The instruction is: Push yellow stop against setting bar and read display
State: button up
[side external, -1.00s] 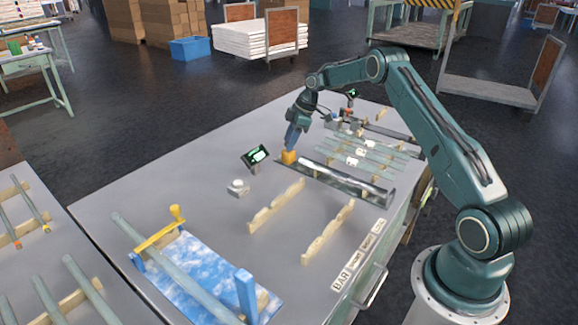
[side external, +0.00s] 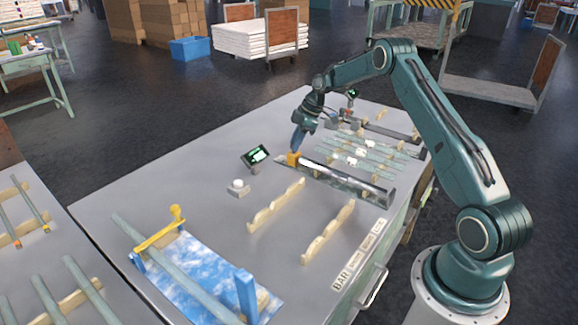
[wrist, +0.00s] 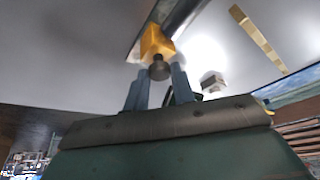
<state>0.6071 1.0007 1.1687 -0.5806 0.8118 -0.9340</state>
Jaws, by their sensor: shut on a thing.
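The yellow stop (side external: 293,159) sits at the left end of a dark rail (side external: 385,203) on the bench; in the wrist view the yellow stop (wrist: 156,42) has a round dark knob (wrist: 159,68). My gripper (side external: 297,148) comes down on it from above, and its blue fingers (wrist: 158,80) are shut on the knob. The setting bar (side external: 350,181) appears to be the round metal bar lying along the rail, right of the stop. I cannot tell whether stop and bar touch. The display (side external: 256,156) stands left of the rail, lit green and white; its reading is too small to make out.
A white button on a small block (side external: 238,188) stands in front of the display. Wooden notched supports (side external: 276,207) stand in front of the rail, and several glass tubes (side external: 365,150) lie behind it.

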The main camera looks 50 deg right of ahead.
jog(key=shift+o, duration=0.2)
jog(key=s, duration=0.3)
jog(key=shift+s+d+r, duration=0.1)
jog(key=shift+s, duration=0.05)
jog(key=o, duration=0.3)
jog(key=shift+s, duration=0.65)
jog(key=shift+o, duration=0.2)
jog(key=shift+f, duration=0.2)
jog(key=o, duration=0.4)
jog(key=shift+r, duration=0.1)
jog(key=shift+r, duration=0.5)
jog(key=v, duration=1.3)
jog(key=shift+d+f, duration=0.1)
jog(key=shift+d, duration=0.05)
